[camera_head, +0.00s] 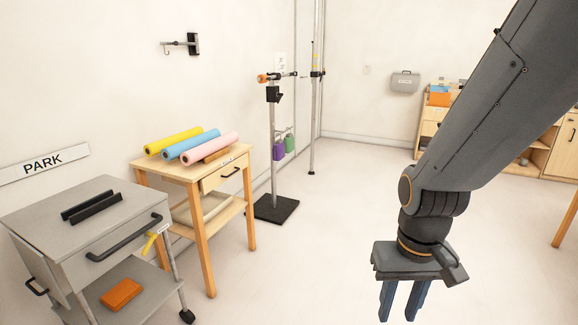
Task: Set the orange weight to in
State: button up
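The rod reaches right toward a tall grey pole. Any markings by the weight are too small to read. My gripper (401,308) hangs at the lower right, pointing down, well to the right of the stand and nearer to me. Its two blue fingers are apart with nothing visible between them; the tips run near the bottom edge.
A grey PARK cart (50,207) with an orange block (121,294) on its lower shelf stands at left. A wooden table (201,168) holds several rolls. The middle floor is clear.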

aim_at(265, 78)
jog(key=u, duration=0.1)
jog(key=i, duration=3.75)
jog(key=z, duration=0.1)
